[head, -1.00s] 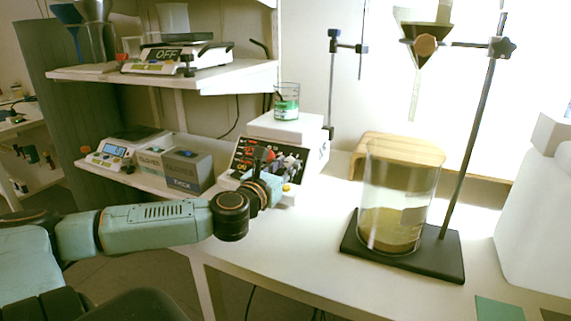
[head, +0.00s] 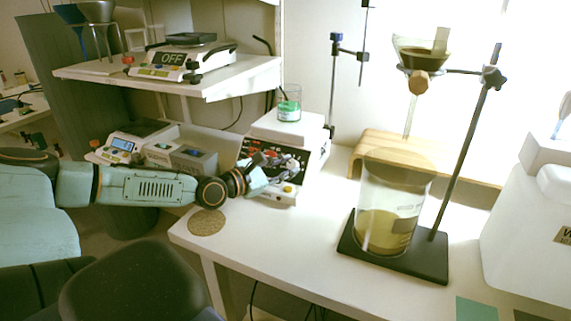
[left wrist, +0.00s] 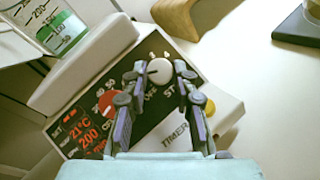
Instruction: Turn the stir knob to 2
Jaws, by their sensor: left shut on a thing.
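The stirring hotplate (head: 262,147) stands on the bench with its black sloped panel facing me. In the left wrist view the white stir knob (left wrist: 160,70) sits on that panel, with partly covered "ST" lettering below it. My left gripper (left wrist: 160,76) has one finger on each side of this knob and is shut on it. The knob's pointer is not clear enough to read. A red knob (left wrist: 111,101) sits left of the fingers. In the head view my left gripper (head: 281,165) reaches the panel and hides part of it. My right gripper is not in view.
A beaker of green liquid (head: 289,104) stands on the hotplate. A large beaker (head: 388,205) stands on a black stand base (head: 430,255) to the right, under a funnel (head: 423,55). A yellow button (left wrist: 209,107) is close to the right finger.

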